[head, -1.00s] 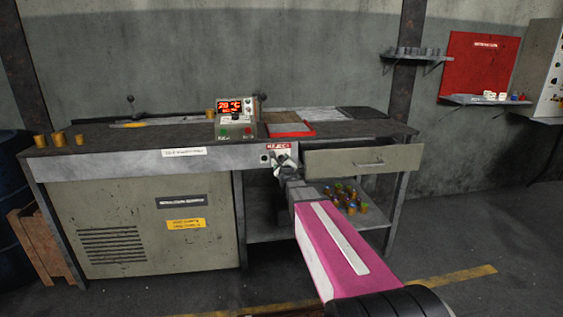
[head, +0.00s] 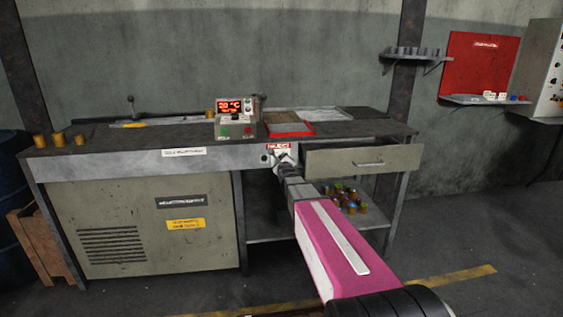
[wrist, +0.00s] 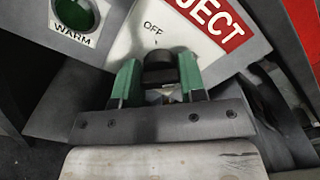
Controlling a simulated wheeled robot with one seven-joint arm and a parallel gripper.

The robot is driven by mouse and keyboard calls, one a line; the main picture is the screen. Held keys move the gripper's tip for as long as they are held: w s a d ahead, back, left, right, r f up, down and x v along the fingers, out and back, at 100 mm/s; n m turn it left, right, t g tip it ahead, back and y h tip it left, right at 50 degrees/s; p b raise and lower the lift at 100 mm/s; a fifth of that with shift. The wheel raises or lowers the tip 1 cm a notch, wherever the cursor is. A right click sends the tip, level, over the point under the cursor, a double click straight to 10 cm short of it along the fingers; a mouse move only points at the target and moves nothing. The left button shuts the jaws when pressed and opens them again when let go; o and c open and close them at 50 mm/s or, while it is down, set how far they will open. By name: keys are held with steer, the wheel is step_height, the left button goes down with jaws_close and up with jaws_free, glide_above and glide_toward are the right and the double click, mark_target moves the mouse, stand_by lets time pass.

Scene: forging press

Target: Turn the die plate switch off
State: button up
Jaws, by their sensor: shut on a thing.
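The die plate switch is a dark knob (wrist: 158,68) on a pale panel, with the word OFF (wrist: 152,29) printed just above it in the wrist view. My gripper (wrist: 158,80) has one green finger on each side of the knob and is shut on it. In the head view my gripper (head: 283,161) reaches the switch panel on the bench front, and it hides most of the knob there. The knob's pointer mark is hard to make out.
A green lamp marked WARM (wrist: 75,13) sits left of the switch. A red REJECT label (head: 279,146) is above it. The bench drawer (head: 362,160) juts out close on the right. A display box (head: 236,118) and a red-edged tray (head: 290,129) stand on top.

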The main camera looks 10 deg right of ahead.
steer(key=n, duration=0.4)
steer(key=shift+n, duration=0.4)
steer(key=n, duration=0.4)
steer(key=shift+f+n, duration=0.1)
steer(key=shift+n, duration=0.2)
steer(key=n, duration=0.4)
steer(key=shift+n, duration=2.1)
steer(key=o, duration=0.9)
steer(key=shift+s, duration=0.1)
